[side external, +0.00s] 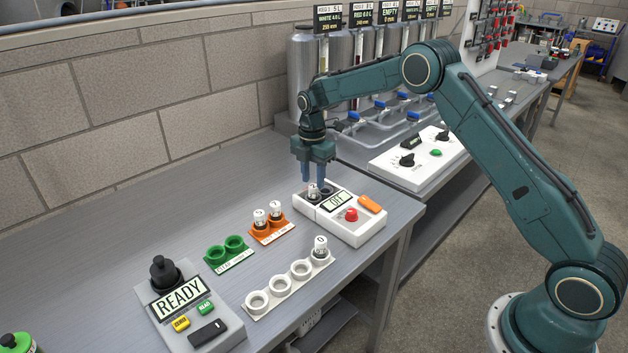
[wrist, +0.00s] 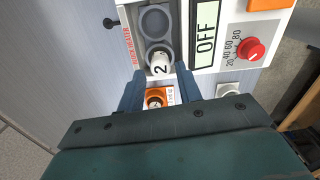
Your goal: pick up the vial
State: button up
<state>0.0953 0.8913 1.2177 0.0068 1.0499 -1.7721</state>
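A white-capped vial marked 2 (wrist: 159,66) stands in one well of the block heater (side external: 340,226); it also shows in the side view (side external: 312,191). The heater's other well (wrist: 155,24) looks empty. My gripper (side external: 314,183) points down over the heater's wells. In the wrist view its two fingers (wrist: 160,80) are apart, with the vial's cap just beyond and between their tips. I cannot tell whether either finger touches it. Other capped vials stand in the orange rack (side external: 271,229), and one vial (side external: 320,246) stands in the white rack (side external: 290,286).
The heater has an OFF display (side external: 336,201) and a red knob (side external: 351,214). An empty green rack (side external: 229,254) and a READY device (side external: 180,297) stand on the left. Tanks (side external: 305,70) and a white control panel (side external: 410,157) are behind. The bench's left back is clear.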

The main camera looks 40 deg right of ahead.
aim_at(314, 186)
jog(key=shift+f, duration=1.8)
jog(key=c, duration=0.7)
jog(key=shift+c, duration=0.2)
jog(key=shift+r, duration=0.15)
notch_tip(314, 186, up, 20)
